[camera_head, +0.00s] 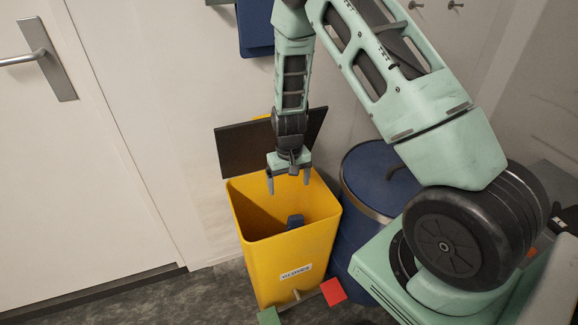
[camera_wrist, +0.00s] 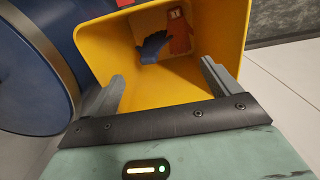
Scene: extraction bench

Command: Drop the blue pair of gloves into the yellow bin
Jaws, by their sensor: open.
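The yellow bin (camera_head: 290,262) stands on the floor with its dark lid (camera_head: 240,148) raised at the back. Its label reads gloves. My gripper (camera_head: 288,186) is open and empty above the bin's mouth. In the wrist view, my gripper (camera_wrist: 160,88) points down into the yellow bin (camera_wrist: 205,20). A blue pair of gloves (camera_wrist: 153,46) lies inside the bin, apart from my fingers. Part of it shows in the head view as a dark blue shape (camera_head: 295,221) inside the bin. A red-orange item (camera_wrist: 179,32) lies beside the gloves in the bin.
A blue drum (camera_head: 360,235) with a metal rim stands right of the bin, close to it. A white door (camera_head: 70,150) is at the left. A blue item (camera_head: 256,28) hangs on the wall above the bin. Grey floor (camera_head: 200,300) is clear left of the bin.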

